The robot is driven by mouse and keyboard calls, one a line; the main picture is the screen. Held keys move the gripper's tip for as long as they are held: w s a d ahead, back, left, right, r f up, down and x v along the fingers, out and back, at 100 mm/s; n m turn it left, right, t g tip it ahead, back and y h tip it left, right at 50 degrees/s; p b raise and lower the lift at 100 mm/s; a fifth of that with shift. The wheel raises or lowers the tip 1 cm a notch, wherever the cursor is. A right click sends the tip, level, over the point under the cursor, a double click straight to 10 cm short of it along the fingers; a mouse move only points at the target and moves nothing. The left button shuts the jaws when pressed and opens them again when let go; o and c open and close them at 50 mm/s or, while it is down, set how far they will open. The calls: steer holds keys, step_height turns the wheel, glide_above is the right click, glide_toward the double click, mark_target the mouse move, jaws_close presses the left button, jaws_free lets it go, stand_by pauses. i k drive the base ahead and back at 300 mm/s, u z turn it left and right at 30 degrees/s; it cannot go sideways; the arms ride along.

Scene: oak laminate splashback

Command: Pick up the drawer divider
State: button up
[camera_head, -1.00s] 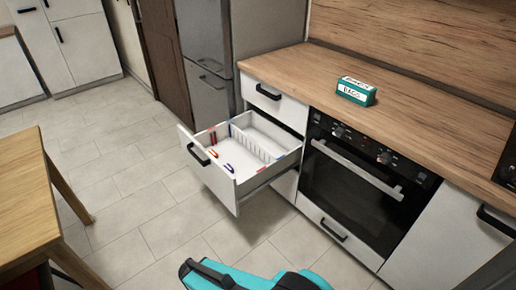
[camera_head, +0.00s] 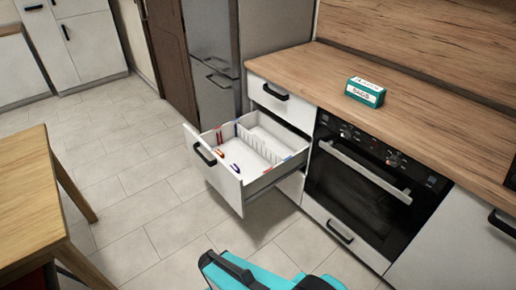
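The white drawer divider (camera_head: 256,147) stands inside the open white drawer (camera_head: 217,183), running across it between the near and rear parts. It looks like a low wall with several upright slots or ribs. Several small red and blue items lie in the drawer in front of it and along its sides. My teal and black arm (camera_head: 262,272) shows at the bottom edge, well below and apart from the drawer. My gripper cannot be made out.
A teal box (camera_head: 365,92) labelled as bags sits on the wooden counter (camera_head: 300,62). The oven (camera_head: 365,183) is right of the drawer. A wooden table (camera_head: 25,190) stands at the left. The tiled floor (camera_head: 150,210) between table and drawer is clear.

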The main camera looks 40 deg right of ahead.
mark_target(255, 141)
steer(key=z, duration=0.05)
steer(key=i, duration=1)
steer(key=u, duration=0.05)
